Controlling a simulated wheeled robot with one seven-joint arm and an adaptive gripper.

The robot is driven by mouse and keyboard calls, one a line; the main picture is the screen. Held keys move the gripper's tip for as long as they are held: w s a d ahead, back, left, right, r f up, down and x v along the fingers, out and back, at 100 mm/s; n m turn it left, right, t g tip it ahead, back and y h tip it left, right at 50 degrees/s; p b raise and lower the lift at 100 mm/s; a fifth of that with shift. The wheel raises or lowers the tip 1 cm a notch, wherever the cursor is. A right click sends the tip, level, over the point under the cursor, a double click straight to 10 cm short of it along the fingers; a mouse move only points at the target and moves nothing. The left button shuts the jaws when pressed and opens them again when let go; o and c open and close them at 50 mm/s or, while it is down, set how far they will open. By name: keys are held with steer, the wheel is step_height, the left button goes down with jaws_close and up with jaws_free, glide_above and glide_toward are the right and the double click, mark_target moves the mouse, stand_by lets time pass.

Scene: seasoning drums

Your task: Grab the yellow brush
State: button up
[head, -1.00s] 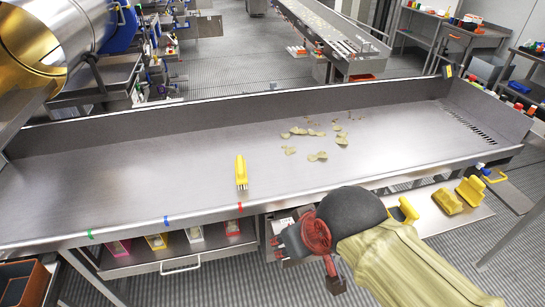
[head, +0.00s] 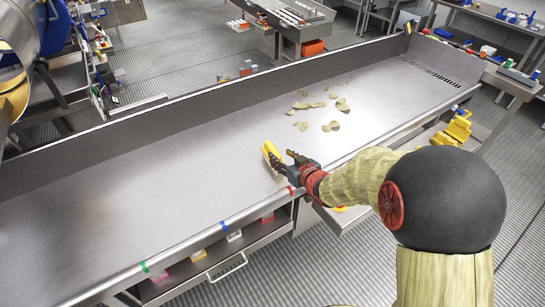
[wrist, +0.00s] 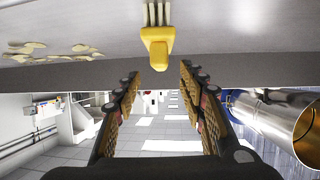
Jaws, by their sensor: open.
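The yellow brush (head: 270,151) lies on the metal conveyor tray near its front edge. In the head view my gripper (head: 279,162) is right at the brush and partly overlaps it. In the wrist view the brush handle (wrist: 158,50) points toward the gap between my two open fingers (wrist: 159,76), with pale bristles above it in the picture. The handle's end lines up with the middle of the gap. No finger visibly touches it, and I cannot tell how deep it sits between the fingertips.
Chips (head: 331,126) lie scattered on the metal tray (head: 130,195) beyond the brush. The raised back wall bounds the tray. Yellow items (head: 457,130) sit on a lower shelf at right. A metal drum (wrist: 285,120) shows at right in the wrist view.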

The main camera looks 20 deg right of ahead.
mark_target(275, 151)
steer(key=b+x, duration=0.1)
steer(key=x, duration=0.1)
steer(key=shift+w+a+f, duration=0.15)
steer(key=shift+f, duration=0.1)
steer(key=shift+r+b+x, duration=0.15)
steer(key=shift+b+x, duration=0.35)
steer(key=shift+x, duration=0.85)
steer(key=shift+r+b+x, duration=0.15)
steer(key=shift+b+x, duration=0.35)
steer(key=shift+x, duration=0.9)
steer(key=shift+c, duration=1.4)
steer(key=c, duration=0.7)
jaws_close()
